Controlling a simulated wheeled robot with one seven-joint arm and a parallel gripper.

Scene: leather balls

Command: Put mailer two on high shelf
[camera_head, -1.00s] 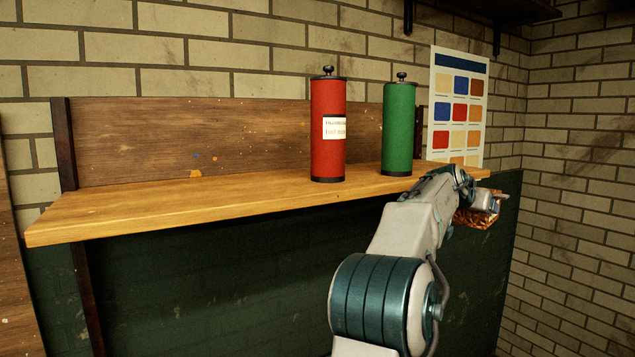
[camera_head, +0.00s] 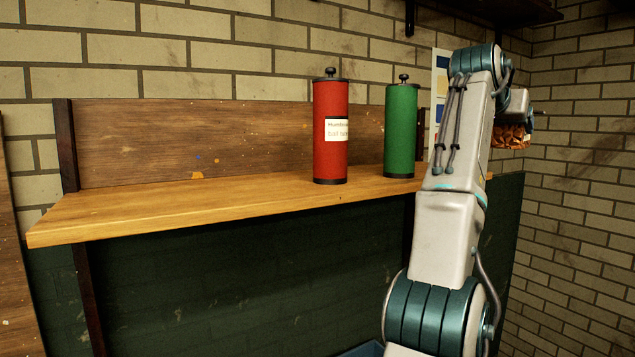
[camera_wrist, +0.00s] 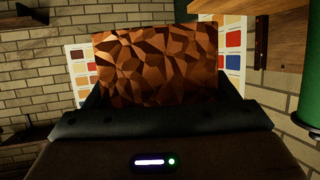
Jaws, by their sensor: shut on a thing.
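A copper-brown mailer (camera_wrist: 157,65) with a faceted pattern fills the upper middle of the wrist view. My gripper (camera_wrist: 160,100) is shut on it, with its dark jaws along the mailer's lower edge. In the head view the mailer (camera_head: 509,136) shows at the far right, partly hidden behind my wrist, in the air above the level of the wooden shelf. I see no number on it. A dark high shelf (camera_head: 500,8) shows at the top right of the head view, above my arm.
A wooden shelf (camera_head: 130,213) bears a red canister (camera_head: 330,150) and a green canister (camera_head: 400,125); its left part is free. A colour chart (camera_head: 440,75) hangs on the brick wall behind my arm. The green canister (camera_wrist: 312,75) is at the wrist view's right edge.

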